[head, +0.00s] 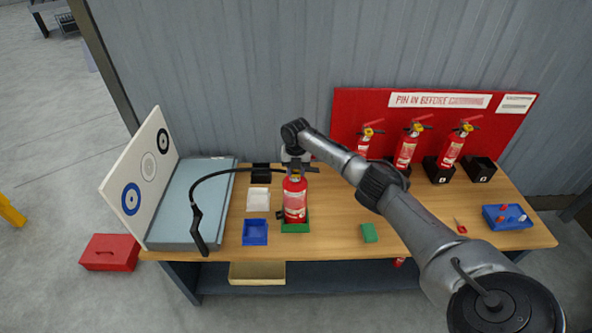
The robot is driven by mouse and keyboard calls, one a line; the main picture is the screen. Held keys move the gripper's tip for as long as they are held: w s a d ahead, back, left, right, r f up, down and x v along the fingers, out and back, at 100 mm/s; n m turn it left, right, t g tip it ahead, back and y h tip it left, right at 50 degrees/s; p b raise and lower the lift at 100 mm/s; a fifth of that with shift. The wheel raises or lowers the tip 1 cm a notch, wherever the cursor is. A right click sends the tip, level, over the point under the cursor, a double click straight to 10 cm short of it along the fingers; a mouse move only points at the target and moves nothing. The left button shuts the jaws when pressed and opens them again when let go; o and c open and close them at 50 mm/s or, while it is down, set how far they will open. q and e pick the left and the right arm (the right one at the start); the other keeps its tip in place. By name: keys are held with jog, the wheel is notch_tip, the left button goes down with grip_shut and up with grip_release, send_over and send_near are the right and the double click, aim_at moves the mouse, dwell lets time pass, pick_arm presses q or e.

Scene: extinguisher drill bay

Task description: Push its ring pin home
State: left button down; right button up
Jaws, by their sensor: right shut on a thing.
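A red fire extinguisher (295,201) with a white label stands upright on a green pad (296,228) near the middle of the bench. Its black hose (222,174) arches left to a black nozzle (196,225) by the front edge of the grey tray. My right gripper (295,174) points down at the extinguisher's head and is shut on its top. The gripper covers most of the head, so the ring pin and how far in it sits cannot be seen. My left gripper is not in view.
Several extinguishers (405,151) stand in black holders before a red board (372,103). A target board (141,181) rises beside a grey tray (186,200) at left.

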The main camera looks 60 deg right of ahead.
dwell(0.4)
jog(key=o, duration=1.1)
jog(key=shift+r+b, duration=0.55)
jog(key=shift+r, duration=6.4)
